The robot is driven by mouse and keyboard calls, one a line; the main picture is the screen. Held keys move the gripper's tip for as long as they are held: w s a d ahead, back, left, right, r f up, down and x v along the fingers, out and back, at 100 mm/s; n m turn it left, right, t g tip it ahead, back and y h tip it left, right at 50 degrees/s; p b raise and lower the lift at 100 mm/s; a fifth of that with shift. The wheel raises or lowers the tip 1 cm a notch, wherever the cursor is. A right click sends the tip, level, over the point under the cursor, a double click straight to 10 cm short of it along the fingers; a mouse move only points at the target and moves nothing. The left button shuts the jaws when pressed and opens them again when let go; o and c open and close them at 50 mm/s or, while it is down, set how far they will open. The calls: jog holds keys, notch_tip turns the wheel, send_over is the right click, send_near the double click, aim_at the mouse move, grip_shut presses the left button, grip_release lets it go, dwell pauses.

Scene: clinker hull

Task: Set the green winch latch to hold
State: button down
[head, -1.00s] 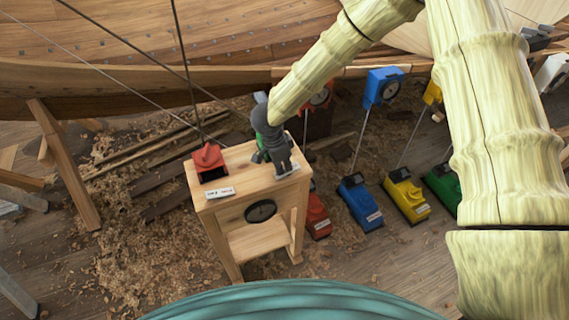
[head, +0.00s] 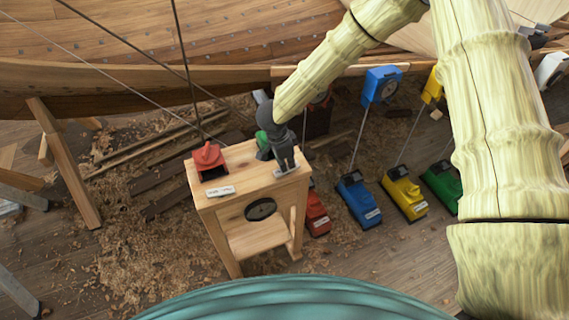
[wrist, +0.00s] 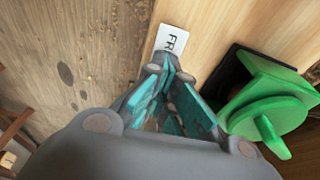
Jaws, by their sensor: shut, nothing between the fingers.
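The green winch latch (wrist: 262,115) shows in the wrist view at the right, a green body with a small raised tab over a dark base. In the head view only a green sliver (head: 263,142) shows beside my gripper, which hides the rest. My gripper (wrist: 168,72) is shut and empty, with its teal fingers together to the left of the green latch and apart from it in the picture. Its tips are by a white label (wrist: 173,42) reading "FR", the rest cut off. In the head view my gripper (head: 284,160) points down at the wooden stand's right end.
The wooden stand (head: 236,190) also carries a red winch unit (head: 208,158) at its left. Red (head: 317,213), blue (head: 358,200), yellow (head: 404,193) and green (head: 443,184) blocks stand on the floor to the right. Ropes run up past the hull (head: 130,80).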

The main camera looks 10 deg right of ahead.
aim_at(279, 172)
jog(key=shift+s+d+f, duration=0.1)
jog(key=shift+d+f, duration=0.15)
jog(key=shift+d, duration=0.1)
jog(key=shift+r+p, duration=0.75)
jog(key=shift+p, duration=0.2)
jog(key=r+p, duration=0.1)
jog(key=a+r+p, duration=0.1)
jog(key=r, duration=0.1)
jog(key=shift+a+p, duration=0.2)
jog(key=shift+p, duration=0.1)
jog(key=shift+a+r+b, duration=0.1)
jog(key=shift+r+b, duration=0.15)
jog(key=shift+b, duration=0.1)
notch_tip(279, 172, up, 9)
jog(key=a+b, duration=0.1)
jog(key=b, duration=0.1)
jog(key=shift+s+a+r, duration=0.15)
jog(key=shift+s+a, duration=0.1)
jog(key=shift+a, duration=0.1)
